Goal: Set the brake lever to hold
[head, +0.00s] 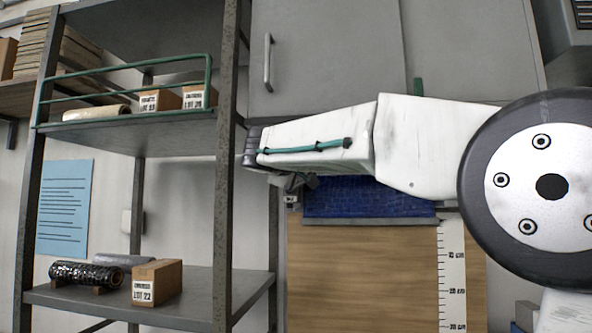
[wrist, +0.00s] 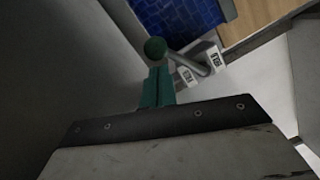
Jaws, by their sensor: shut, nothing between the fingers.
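The brake lever shows in the wrist view as a grey rod (wrist: 191,62) with a round dark green knob (wrist: 155,48) at its end. Two small white labels, one at the rod's base (wrist: 214,58) and one below the rod (wrist: 185,76), are too small to read. My gripper (wrist: 157,70) has its green fingers shut, with nothing between them. The fingertips are just below the knob in the picture; I cannot tell whether they touch it. In the head view my arm covers most of this area, and only a small label (head: 290,199) shows beneath it.
A blue tiled panel (head: 365,196) and a wooden board (head: 360,275) with a white scale (head: 452,280) are behind my arm. A metal shelf (head: 165,130) with boxes and rolls stands at the left. A grey cabinet (head: 325,60) hangs above.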

